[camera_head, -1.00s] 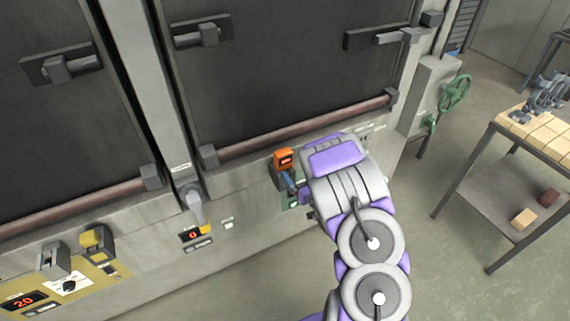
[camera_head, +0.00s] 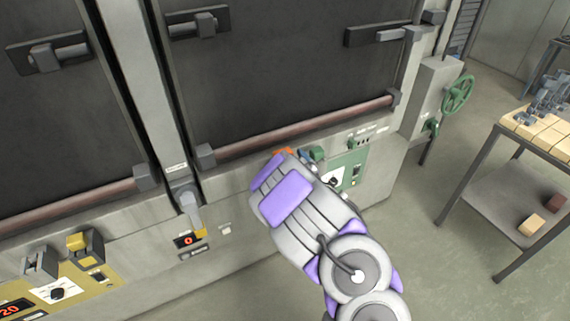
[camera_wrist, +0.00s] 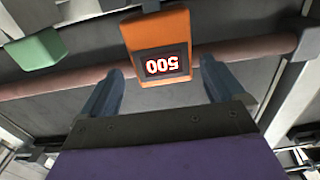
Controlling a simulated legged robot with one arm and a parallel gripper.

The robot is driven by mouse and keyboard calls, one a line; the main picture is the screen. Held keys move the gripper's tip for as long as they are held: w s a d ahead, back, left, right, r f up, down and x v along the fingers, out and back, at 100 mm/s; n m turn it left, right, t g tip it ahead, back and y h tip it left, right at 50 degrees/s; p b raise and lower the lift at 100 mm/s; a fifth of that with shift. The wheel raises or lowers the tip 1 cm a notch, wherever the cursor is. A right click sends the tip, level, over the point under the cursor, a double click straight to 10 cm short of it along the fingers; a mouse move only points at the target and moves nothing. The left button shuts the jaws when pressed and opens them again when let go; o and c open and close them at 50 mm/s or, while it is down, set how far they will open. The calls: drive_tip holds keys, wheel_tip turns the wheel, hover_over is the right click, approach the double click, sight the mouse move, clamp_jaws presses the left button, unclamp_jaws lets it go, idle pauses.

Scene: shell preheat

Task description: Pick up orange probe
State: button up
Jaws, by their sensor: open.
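The orange probe (camera_wrist: 160,38) shows at the top middle of the wrist view, with a dark display reading 500 that appears upside down. In the head view only a sliver of the orange probe (camera_head: 286,152) shows behind my arm. My gripper (camera_wrist: 158,78) is open, with one blue-grey finger on each side of the probe's lower end in the wrist view. I cannot tell whether the fingers touch it. In the head view my wrist hides most of the gripper and probe.
A green panel (camera_head: 350,170) with a dial is on the furnace front right of my wrist. A reddish bar (camera_head: 300,129) runs along the bottom of the dark door (camera_head: 290,70). A cart (camera_head: 480,185) with pale bricks stands at right. The floor between is clear.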

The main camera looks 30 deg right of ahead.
drive_tip(key=shift+w+a, duration=0.25)
drive_tip(key=shift+a, duration=0.25)
drive_tip(key=shift+w+f, duration=0.15)
drive_tip(key=shift+w, duration=0.25)
drive_tip(key=w, duration=0.1)
drive_tip(key=w+b, duration=0.1)
drive_tip(key=w, duration=0.1)
drive_tip(key=shift+d+f, duration=0.15)
drive_tip(key=shift+d, duration=0.05)
drive_tip(key=shift+w+d, duration=0.25)
drive_tip(key=shift+w, duration=0.2)
drive_tip(key=shift+a, duration=0.25)
drive_tip(key=shift+c, duration=0.4)
drive_tip(key=shift+a, duration=0.2)
drive_tip(key=c, duration=0.3)
drive_tip(key=shift+d, duration=0.3)
drive_tip(key=c, duration=0.8)
drive_tip(key=shift+a, duration=0.1)
drive_tip(key=shift+c, duration=0.4)
